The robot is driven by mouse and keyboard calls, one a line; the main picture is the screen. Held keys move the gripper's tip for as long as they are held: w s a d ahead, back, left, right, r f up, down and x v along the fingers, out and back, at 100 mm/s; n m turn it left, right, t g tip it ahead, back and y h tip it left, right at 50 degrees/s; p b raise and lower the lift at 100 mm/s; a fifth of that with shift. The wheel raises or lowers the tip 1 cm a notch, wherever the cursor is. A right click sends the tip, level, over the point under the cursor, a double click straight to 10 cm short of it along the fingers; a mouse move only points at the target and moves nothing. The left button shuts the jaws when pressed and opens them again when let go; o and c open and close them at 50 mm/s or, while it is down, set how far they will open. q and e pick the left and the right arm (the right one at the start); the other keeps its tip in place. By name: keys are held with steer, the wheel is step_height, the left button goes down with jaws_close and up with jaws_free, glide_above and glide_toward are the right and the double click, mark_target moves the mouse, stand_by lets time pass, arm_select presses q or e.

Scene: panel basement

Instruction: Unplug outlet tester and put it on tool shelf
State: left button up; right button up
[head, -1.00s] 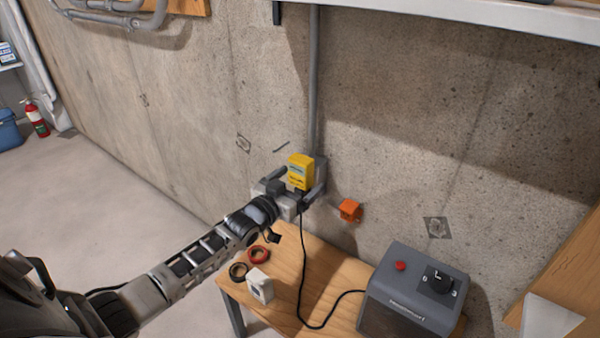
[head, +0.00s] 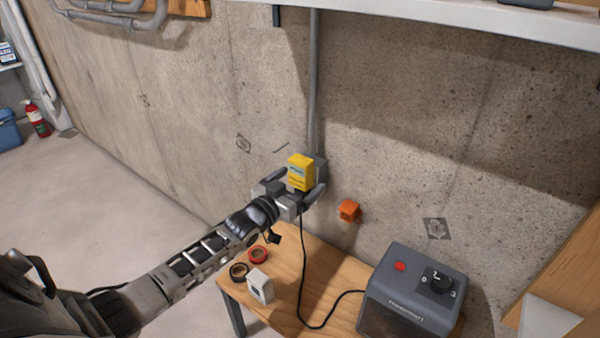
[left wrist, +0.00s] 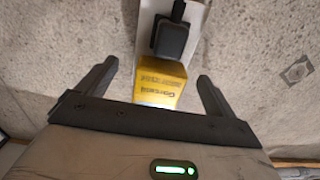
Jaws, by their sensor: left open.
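The yellow outlet tester (head: 301,172) is at the wall, at the foot of a grey conduit. In the left wrist view the tester (left wrist: 160,84) stands at a pale outlet plate (left wrist: 197,18), beside a black plug (left wrist: 171,38). My left gripper (head: 300,183) is open, with one finger on each side of the tester. In the left wrist view gaps show between the fingers and the tester. A pale shelf (head: 430,22), perhaps the tool shelf, runs along the wall at the upper right. My right gripper is not in view.
Below is a wooden table (head: 284,262) with a grey machine (head: 412,292), tape rolls (head: 239,272) and a small white box (head: 260,286). A black cord (head: 304,270) hangs below my gripper and runs to the machine. An orange box (head: 349,211) is on the wall to the right.

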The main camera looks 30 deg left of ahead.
mark_target(296, 183)
arm_select(q)
steer(key=shift+c, duration=0.3)
steer(key=c, duration=1.8)
steer(key=shift+s+a+r+p, duration=0.1)
steer(key=shift+s+a+p, duration=0.05)
steer(key=shift+s+p, duration=1.55)
steer(key=shift+s+a+p, duration=0.1)
steer(key=shift+s+p, duration=0.5)
steer(key=shift+s, duration=0.7)
